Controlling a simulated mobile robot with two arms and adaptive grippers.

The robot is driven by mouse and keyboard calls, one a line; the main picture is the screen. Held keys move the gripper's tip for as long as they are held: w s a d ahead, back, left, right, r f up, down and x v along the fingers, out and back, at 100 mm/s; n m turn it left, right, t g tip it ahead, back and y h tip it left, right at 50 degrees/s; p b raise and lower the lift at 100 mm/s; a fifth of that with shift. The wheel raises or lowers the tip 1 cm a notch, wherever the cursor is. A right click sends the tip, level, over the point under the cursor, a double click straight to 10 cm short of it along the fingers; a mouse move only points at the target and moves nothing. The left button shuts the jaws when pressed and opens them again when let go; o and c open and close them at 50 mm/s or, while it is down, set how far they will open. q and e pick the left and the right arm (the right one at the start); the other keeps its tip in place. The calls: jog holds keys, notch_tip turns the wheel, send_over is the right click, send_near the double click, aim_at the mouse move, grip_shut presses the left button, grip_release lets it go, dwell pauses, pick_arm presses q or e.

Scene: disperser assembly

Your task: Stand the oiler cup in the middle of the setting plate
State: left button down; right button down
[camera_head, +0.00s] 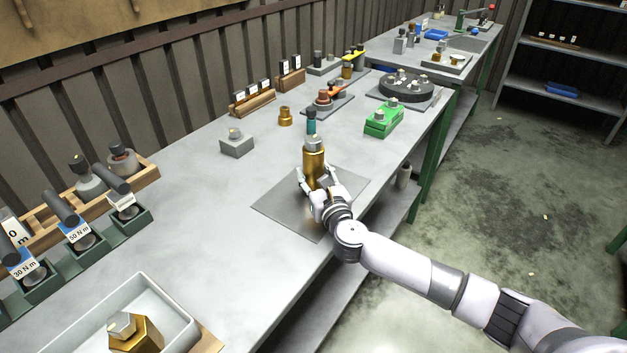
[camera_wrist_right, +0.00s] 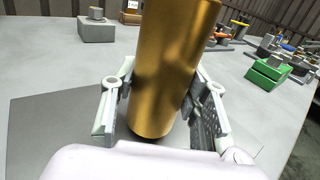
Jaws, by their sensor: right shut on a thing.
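The oiler cup (camera_head: 313,161) is a tall brass cylinder with a grey cap, and its body also shows large in the right wrist view (camera_wrist_right: 168,70). My right gripper (camera_head: 316,180) is shut on its lower body, one finger on each side. The cup stands about upright over the setting plate (camera_head: 275,207), a flat grey square on the bench. I cannot tell whether its base touches the plate, because the gripper hides it in the head view. My left gripper is not in view.
A grey block (camera_head: 237,146) and a small brass part (camera_head: 285,116) stand behind the plate. A teal-topped bottle (camera_head: 311,121) is just behind the cup, and a green box (camera_head: 383,122) is to the right. A grey tray (camera_head: 172,300) lies at front left.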

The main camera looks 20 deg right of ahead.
jog(key=shift+w+f, duration=0.1)
jog(key=shift+f, duration=0.45)
jog(key=c, duration=0.9)
grip_release()
jog(key=shift+f, duration=0.1)
jog(key=shift+c, duration=0.2)
jog(key=s, duration=1.2)
jog(key=shift+s+d, duration=0.15)
jog(key=shift+d, duration=0.05)
